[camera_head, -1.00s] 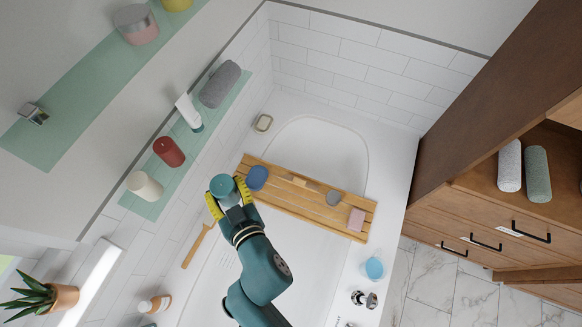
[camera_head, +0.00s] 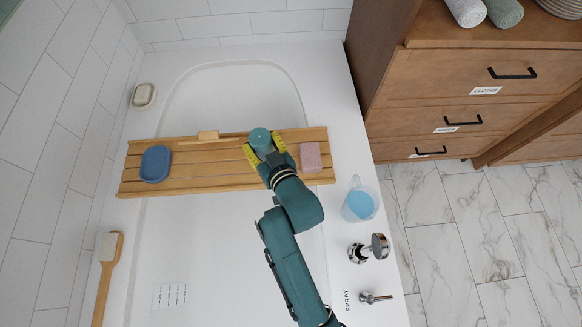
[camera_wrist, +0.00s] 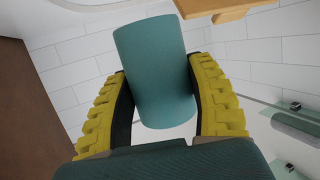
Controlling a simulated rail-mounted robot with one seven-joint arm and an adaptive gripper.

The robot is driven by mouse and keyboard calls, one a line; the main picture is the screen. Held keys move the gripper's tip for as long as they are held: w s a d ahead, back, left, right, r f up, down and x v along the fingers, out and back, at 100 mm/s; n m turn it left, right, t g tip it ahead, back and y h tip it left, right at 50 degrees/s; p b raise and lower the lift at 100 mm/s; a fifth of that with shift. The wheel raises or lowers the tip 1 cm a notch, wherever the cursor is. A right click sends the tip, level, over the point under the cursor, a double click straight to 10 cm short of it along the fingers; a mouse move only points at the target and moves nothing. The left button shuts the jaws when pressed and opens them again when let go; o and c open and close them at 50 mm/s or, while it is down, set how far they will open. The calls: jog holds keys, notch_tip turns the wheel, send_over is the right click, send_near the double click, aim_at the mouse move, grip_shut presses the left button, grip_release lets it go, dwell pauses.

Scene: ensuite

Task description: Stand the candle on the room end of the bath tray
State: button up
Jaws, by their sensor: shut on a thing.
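The candle, a teal cylinder (camera_head: 260,135), is held between the yellow fingers of my gripper (camera_head: 264,149). The wrist view shows the candle (camera_wrist: 155,70) with a finger on each side of it. The wooden slatted bath tray (camera_head: 215,178) lies across the white bath. My gripper and candle are over the right half of the tray, left of a pink block (camera_head: 310,156) at the tray's room end. The gap between candle and tray cannot be judged. A blue oval dish (camera_head: 156,164) sits at the tray's wall end.
A small wooden piece (camera_head: 208,136) is at the tray's back edge. A clear jug with blue contents (camera_head: 360,202) and chrome taps (camera_head: 368,249) stand on the right bath rim. A long wooden brush (camera_head: 107,277) lies at the left. Wooden drawers (camera_head: 470,80) stand right of the bath.

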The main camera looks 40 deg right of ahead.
aim_at(267, 149)
jog(key=f+b, duration=0.1)
jog(key=d+f, duration=0.1)
jog(key=f, duration=0.1)
jog(key=shift+w+d+f+b, duration=0.2)
jog(key=shift+b, duration=0.15)
jog(key=shift+f, duration=0.4)
notch_tip(267, 149, down, 9)
jog(key=b, duration=0.4)
jog(key=shift+f+b, duration=0.15)
jog(key=shift+b, duration=0.15)
jog(key=o, duration=1.2)
